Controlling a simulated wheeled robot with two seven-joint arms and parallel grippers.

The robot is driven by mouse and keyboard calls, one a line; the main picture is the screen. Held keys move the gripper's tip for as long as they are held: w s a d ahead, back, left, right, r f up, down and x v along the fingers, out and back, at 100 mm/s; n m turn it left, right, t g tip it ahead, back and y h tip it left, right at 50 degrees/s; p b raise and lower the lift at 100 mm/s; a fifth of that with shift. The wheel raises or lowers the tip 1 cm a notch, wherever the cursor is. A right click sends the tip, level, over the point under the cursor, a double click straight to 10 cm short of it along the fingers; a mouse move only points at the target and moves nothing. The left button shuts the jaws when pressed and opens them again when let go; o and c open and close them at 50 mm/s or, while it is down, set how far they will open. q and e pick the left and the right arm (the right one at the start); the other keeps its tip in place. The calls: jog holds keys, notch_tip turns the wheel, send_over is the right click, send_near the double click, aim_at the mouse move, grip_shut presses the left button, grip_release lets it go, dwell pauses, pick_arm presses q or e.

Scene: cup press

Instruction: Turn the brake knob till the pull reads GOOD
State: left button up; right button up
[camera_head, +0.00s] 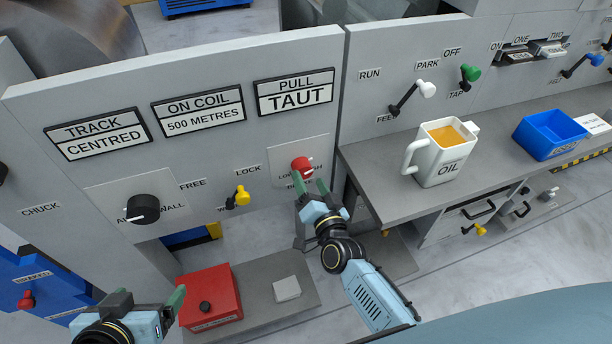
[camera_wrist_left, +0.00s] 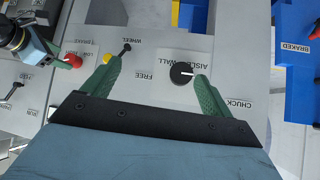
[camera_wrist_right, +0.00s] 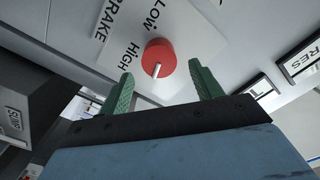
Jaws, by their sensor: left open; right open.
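The red brake knob (camera_head: 302,167) sits on a pale plate on the grey panel, with LOW, HIGH and BRAKE lettering. The pull sign (camera_head: 296,92) reads TAUT. My right gripper (camera_head: 312,187) is open just in front of the knob; in the right wrist view its green fingers stand apart on either side, below the knob, not closed on it. My left gripper (camera_head: 146,305) is open and empty, low at the left, away from the panel's knobs.
Signs read TRACK CENTRED (camera_head: 97,134) and ON COIL 500 METRES (camera_head: 199,110). A black knob (camera_head: 143,208) and a yellow lever (camera_head: 239,197) are left of the brake knob. A red box (camera_head: 210,297) stands below. An oil jug (camera_head: 442,150) and blue bin (camera_head: 550,134) stand on the right bench.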

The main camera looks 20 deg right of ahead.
aim_at(304, 173)
jog(key=w+b, duration=0.1)
jog(key=w, duration=0.2)
jog(key=shift+w, duration=0.1)
pick_arm(q)
jog(key=w+d+r+t+h, duration=0.1)
jog(key=w+d+r+t, duration=0.1)
jog(key=w+r+t, duration=0.1)
jog(key=shift+w+r+t, duration=0.3)
jog(key=shift+r, duration=0.4)
pick_arm(e)
jog(key=shift+w, duration=0.25)
jog(key=c, duration=1)
jog(key=shift+o, duration=0.2)
jog(key=n+p, duration=0.2)
jog(key=shift+a+r+n, duration=0.1)
jog(key=shift+n, duration=0.2)
jog(key=shift+n+p, duration=0.75)
jog(key=shift+n, duration=0.45)
pick_arm(q)
jog(key=s+a+f+g+y, duration=0.2)
jog(key=s+a+f+g, duration=0.3)
jog(key=s+f+g, duration=0.4)
jog(key=shift+s+a+f+y+p, duration=0.35)
jog(key=shift+s+f, duration=0.1)
jog(key=shift+s, duration=0.75)
pick_arm(e)
jog(key=shift+a+n, duration=0.1)
jog(key=shift+n, duration=0.6)
